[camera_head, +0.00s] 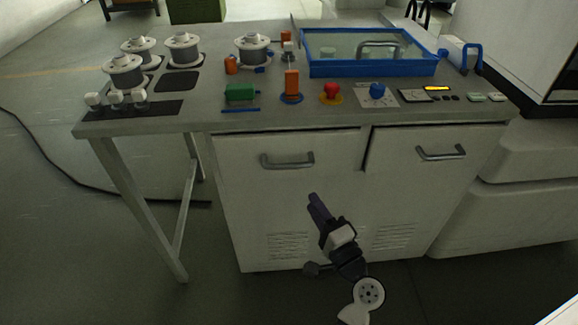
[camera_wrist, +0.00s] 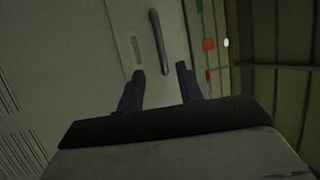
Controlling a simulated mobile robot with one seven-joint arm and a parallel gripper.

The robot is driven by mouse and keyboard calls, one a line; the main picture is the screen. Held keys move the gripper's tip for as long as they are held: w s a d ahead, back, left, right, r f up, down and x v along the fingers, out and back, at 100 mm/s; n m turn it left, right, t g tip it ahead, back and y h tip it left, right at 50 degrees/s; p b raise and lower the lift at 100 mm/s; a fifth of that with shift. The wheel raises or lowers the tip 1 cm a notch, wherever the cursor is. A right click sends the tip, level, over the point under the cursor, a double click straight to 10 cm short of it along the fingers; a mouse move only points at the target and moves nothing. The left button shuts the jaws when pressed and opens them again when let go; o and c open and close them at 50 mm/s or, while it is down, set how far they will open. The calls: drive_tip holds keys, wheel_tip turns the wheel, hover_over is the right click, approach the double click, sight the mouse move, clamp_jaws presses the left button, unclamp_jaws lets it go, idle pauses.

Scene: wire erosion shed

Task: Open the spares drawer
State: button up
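The bench's white front has two panels. The left panel (camera_head: 250,185) has a grey bar handle (camera_head: 287,161), and the right panel (camera_head: 410,185) has another handle (camera_head: 441,153). I can read no label telling which is the spares drawer. Both look shut, with dark gaps along their top edges. My gripper (camera_head: 314,198) is in front of the left panel, lower than its handle and a little to the right. In the wrist view my gripper (camera_wrist: 160,70) is open, its dark fingers apart. The bar handle (camera_wrist: 158,40) shows just beyond the fingertips; contact cannot be told.
The bench top (camera_head: 200,113) carries several spools (camera_head: 183,50), a blue-framed glass-topped tank (camera_head: 315,68), a red button (camera_head: 332,92), an orange block (camera_head: 292,82) and a green block (camera_head: 240,92). A table leg (camera_head: 140,210) stands at left. A white machine (camera_head: 520,80) stands at right.

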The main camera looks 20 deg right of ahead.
sight(289, 165)
drive_tip(key=shift+p+x, duration=1.9)
drive_tip(key=shift+x, duration=4.95)
clamp_jaws()
